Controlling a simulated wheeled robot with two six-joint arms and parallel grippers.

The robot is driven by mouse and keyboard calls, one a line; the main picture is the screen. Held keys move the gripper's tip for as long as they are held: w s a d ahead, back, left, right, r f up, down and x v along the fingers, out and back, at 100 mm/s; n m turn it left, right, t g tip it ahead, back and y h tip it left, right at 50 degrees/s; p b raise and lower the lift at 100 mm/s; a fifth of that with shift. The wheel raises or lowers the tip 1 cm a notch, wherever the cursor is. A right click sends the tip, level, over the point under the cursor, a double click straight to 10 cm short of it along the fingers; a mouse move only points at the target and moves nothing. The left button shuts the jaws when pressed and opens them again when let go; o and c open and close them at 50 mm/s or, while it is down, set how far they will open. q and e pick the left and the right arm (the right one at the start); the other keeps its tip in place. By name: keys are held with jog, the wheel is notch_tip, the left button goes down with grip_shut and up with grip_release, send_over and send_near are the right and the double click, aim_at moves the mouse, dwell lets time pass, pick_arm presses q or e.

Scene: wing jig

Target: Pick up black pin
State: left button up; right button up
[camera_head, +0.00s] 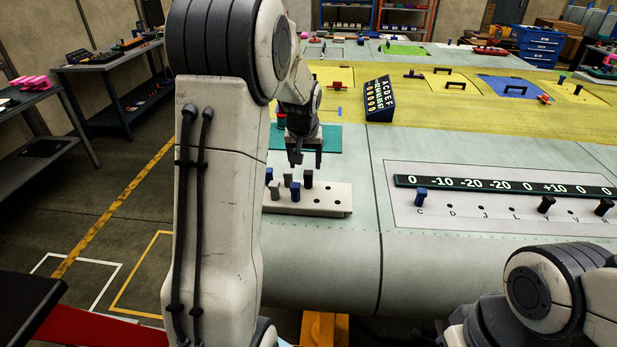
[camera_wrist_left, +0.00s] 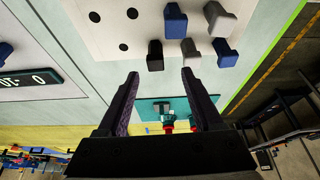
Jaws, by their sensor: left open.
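A black pin (camera_head: 308,178) stands upright in the back row of a pale pin block (camera_head: 335,198), at the right of that row. In the left wrist view the black pin (camera_wrist_left: 155,55) stands just beyond the gap between my fingertips. My left gripper (camera_head: 307,158) is open and empty, pointing down just above the black pin. Its two dark fingers also show in the left wrist view (camera_wrist_left: 160,76). My right arm shows at the lower right, but its gripper is out of view.
Beside the black pin stand blue pins (camera_head: 295,190) and grey pins (camera_head: 287,178). The block's right side has empty holes. A teal mat (camera_head: 332,138) lies behind. A labelled panel (camera_head: 470,215) to the right holds a blue pin (camera_head: 421,196) and black pins (camera_head: 547,204).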

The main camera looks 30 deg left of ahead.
aim_at(308, 172)
pick_arm(q)
jog(key=p+x, duration=0.2)
jog(key=x, duration=0.3)
jog(key=shift+w+d+f+p, duration=0.15)
jog(key=shift+w+d+p, duration=0.1)
jog(key=shift+p, duration=0.15)
jog(key=shift+w+f, duration=0.1)
jog(key=shift+f, duration=0.25)
grip_shut()
